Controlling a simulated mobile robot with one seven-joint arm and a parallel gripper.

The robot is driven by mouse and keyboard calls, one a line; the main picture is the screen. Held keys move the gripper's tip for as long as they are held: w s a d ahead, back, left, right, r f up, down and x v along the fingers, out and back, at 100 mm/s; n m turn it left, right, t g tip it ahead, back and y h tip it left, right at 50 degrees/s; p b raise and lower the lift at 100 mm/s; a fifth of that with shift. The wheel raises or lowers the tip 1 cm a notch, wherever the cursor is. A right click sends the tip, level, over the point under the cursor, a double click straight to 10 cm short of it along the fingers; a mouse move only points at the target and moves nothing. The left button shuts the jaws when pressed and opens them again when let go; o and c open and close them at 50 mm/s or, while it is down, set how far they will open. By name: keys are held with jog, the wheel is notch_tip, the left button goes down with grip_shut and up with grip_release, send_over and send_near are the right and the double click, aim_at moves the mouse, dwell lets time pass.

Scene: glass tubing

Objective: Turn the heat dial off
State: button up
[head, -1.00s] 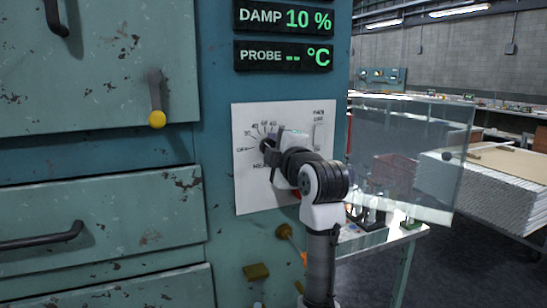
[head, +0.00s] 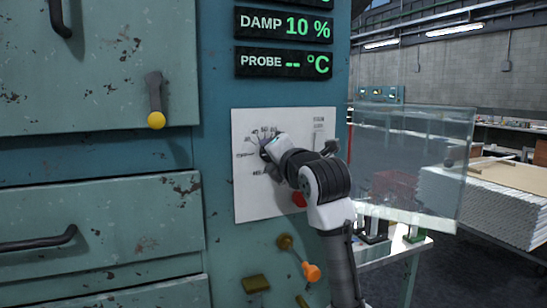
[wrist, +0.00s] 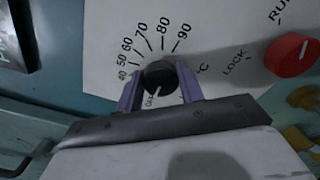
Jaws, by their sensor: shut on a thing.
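The heat dial is a round black knob (wrist: 158,75) on a white panel (head: 248,202). My gripper (wrist: 160,84) is shut on the dial, with one purple finger on each side of it. In the wrist view the printed numbers from 40 to 90 fan out above the knob. A short pale mark shows on the knob's lower part, but I cannot tell exactly which setting it points to. In the head view my gripper (head: 268,151) covers most of the dial, and a label stands left of it.
A red knob (wrist: 291,55) sits right of the dial, near the words LOCK and RUN. A yellow-tipped lever (head: 156,120) is on the cabinet at left. A glass pane (head: 412,165) stands to the right. Displays (head: 284,64) hang above the panel.

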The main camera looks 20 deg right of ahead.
jog(key=shift+a+f+n, duration=0.1)
jog(key=shift+f+n, duration=0.05)
jog(key=shift+n, duration=0.35)
jog(key=o, duration=1)
jog(key=s+b, duration=0.1)
jog(key=s, duration=0.8)
jog(key=s+b, duration=0.1)
jog(key=s, duration=0.3)
jog(key=shift+s+d+b, duration=0.25)
jog(key=shift+s+b, duration=0.05)
jog(key=shift+s, duration=0.1)
